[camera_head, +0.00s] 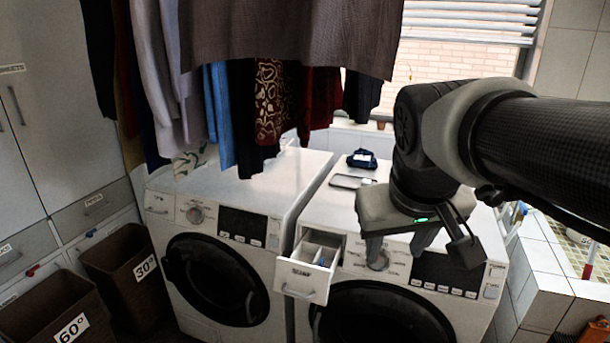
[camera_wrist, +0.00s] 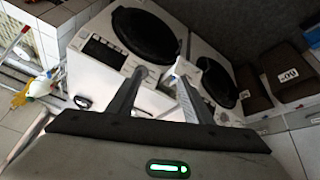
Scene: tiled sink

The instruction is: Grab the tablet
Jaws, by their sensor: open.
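The tablet (camera_head: 350,181) appears as a flat, pale, dark-edged slab lying on top of the right washing machine, toward its back left. A small pale item sits at its right end; I cannot tell what it is. My gripper (camera_head: 397,246) is in front of the tablet and to its right in the head view, above the front of the right machine, with fingers pointing down. It is open and empty, apart from the tablet. In the wrist view the two spread fingers of my gripper (camera_wrist: 160,73) show over the machines; I cannot clearly make out the tablet there.
The right washing machine (camera_head: 318,215) has its detergent drawer (camera_head: 303,282) pulled out. A dark blue item (camera_head: 362,158) lies behind the tablet. The left washing machine (camera_head: 255,190) has a clear top. Clothes (camera_head: 290,40) hang above. A tiled ledge (camera_head: 545,275) stands at right.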

